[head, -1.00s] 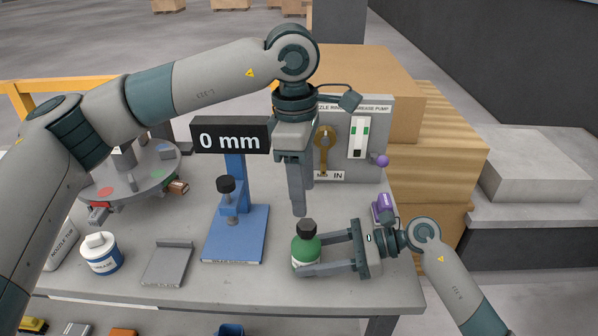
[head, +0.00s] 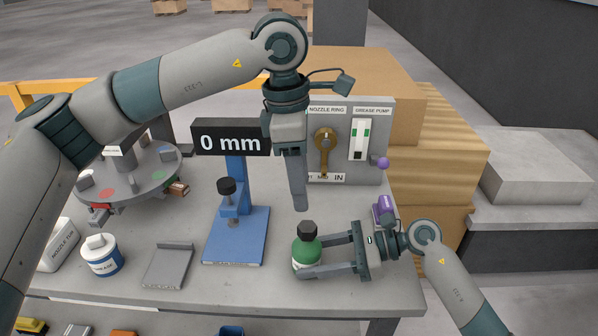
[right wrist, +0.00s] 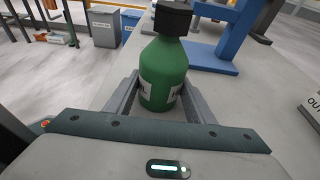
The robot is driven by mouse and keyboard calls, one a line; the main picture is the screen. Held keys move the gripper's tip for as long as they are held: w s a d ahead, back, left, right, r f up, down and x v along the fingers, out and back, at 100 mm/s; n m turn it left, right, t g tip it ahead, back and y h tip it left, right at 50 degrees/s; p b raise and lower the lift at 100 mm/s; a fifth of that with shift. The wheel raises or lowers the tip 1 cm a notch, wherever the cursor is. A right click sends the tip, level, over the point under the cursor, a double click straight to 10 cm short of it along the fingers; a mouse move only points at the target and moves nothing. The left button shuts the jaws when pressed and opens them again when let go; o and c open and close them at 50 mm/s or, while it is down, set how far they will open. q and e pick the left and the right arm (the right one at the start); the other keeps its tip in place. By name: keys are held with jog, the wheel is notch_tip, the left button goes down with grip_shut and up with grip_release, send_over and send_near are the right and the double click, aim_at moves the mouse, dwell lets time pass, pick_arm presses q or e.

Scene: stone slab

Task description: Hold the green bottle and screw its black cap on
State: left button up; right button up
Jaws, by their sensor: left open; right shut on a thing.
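The green bottle (head: 306,247) stands upright near the front edge of the grey table. Its black cap (head: 307,228) sits on top of the neck; I cannot tell how tightly. My right gripper (head: 322,256) is shut on the bottle's body from the right. In the right wrist view the green bottle (right wrist: 163,75) stands between the two fingers, with the black cap (right wrist: 173,17) cut by the top edge. My left gripper (head: 300,208) is open and points down just above the cap, apart from it. From the head its fingers overlap, so the gap hardly shows.
A blue stand (head: 237,235) with a "0 mm" display (head: 232,137) is left of the bottle. A grey plate (head: 169,266), a grease jar (head: 102,255) and a round turntable (head: 130,180) lie further left. A pump panel (head: 350,150) stands behind. A purple object (head: 384,210) lies near my right wrist.

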aim_at(307, 226)
pick_arm(q)
jog(key=f, duration=0.6)
jog(key=d+f, duration=0.1)
jog(key=f, duration=0.2)
jog(key=shift+d+f, duration=0.1)
jog(key=shift+f, duration=0.3)
jog(key=c, duration=1.1)
